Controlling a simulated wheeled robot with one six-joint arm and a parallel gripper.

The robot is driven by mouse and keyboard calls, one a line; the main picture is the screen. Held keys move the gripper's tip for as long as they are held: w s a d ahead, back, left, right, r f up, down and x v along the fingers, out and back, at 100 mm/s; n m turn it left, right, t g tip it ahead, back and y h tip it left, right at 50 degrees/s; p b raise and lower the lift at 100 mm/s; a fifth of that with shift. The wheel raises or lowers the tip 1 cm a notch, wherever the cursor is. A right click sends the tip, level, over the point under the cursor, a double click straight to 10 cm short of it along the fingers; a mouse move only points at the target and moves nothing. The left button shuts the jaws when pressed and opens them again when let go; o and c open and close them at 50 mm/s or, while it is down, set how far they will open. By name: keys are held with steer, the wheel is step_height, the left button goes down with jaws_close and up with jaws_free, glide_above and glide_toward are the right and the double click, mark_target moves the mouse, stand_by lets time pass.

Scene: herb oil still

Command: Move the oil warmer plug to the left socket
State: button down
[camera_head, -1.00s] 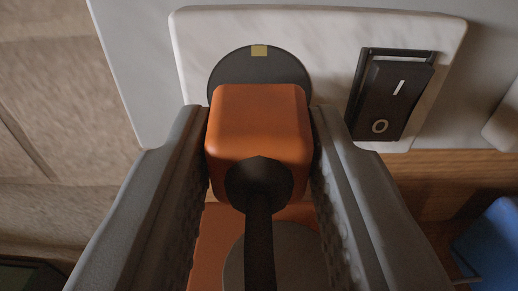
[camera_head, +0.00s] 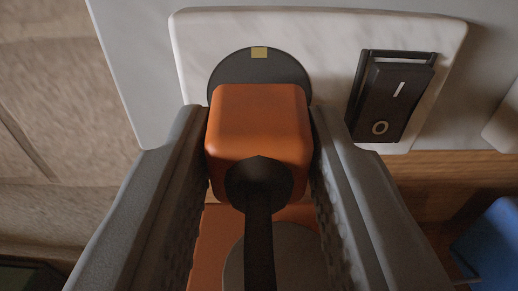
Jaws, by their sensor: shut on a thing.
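The oil warmer plug (camera_head: 260,125) is an orange block with a black cord running down from its near face. My gripper (camera_head: 260,125) is shut on it, one grey finger along each side. Directly behind the plug is a dark round socket (camera_head: 258,66) with a small yellow mark at its top. The plug covers the socket's lower part, so I cannot tell whether it is seated in it or just in front. The socket sits on a pale marble-look plate (camera_head: 335,35).
A black rocker switch (camera_head: 392,98) is on the same plate, right of the socket. An orange surface with a grey disc (camera_head: 275,258) shows below the plug. A blue object (camera_head: 490,250) is at lower right. A wooden strip (camera_head: 440,178) runs below the plate.

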steer(key=shift+w, duration=0.55)
steer(key=c, duration=1)
jaws_free()
steer(key=s+r, duration=0.2)
steer(key=s, duration=2.4)
steer(key=s+r, duration=0.2)
steer(key=s, duration=2.5)
steer(key=shift+g, duration=0.3)
